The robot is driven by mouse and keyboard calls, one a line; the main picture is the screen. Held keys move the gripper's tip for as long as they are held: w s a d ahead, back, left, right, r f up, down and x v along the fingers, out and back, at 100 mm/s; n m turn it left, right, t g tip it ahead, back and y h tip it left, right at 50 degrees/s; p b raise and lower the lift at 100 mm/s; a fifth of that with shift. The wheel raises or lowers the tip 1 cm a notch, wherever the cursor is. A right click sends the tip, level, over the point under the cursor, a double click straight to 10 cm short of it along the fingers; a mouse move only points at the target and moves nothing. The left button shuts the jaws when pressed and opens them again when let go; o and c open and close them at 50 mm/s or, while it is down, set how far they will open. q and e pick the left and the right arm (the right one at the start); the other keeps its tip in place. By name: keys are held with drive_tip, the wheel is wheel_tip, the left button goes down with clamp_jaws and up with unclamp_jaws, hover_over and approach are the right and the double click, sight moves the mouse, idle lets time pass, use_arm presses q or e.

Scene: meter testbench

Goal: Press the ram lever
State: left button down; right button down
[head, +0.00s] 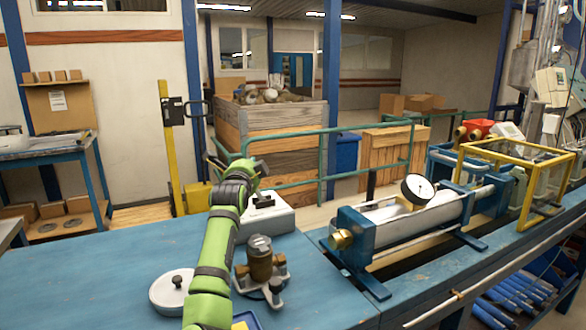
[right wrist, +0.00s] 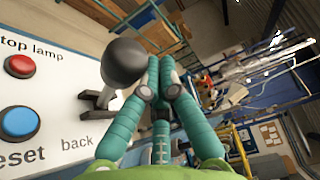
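A white control box (head: 268,214) stands on the blue bench beyond my green arm. In the right wrist view its panel (right wrist: 60,85) fills the left side, with a red button, a blue button and the words "stop lamp", "reset" and "back". A lever with a black ball knob (right wrist: 124,62) rises from the panel. My right gripper (right wrist: 156,75) has its teal fingers drawn together, their tips close beside the knob on its right. Whether they touch the knob I cannot tell. In the head view my arm hides part of the box. My left gripper is not in view.
A blue-ended ram cylinder (head: 410,222) with a dial gauge (head: 418,189) lies to the right. The bench's left side is clear.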

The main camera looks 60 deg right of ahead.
wheel_tip(320, 180, up, 3)
drive_tip(key=d+p, duration=0.3)
drive_tip(key=s+a+f+b, duration=0.3)
drive_tip(key=s+a, duration=0.3)
drive_tip(key=a, duration=0.1)
drive_tip(key=shift+s+a+f, duration=0.35)
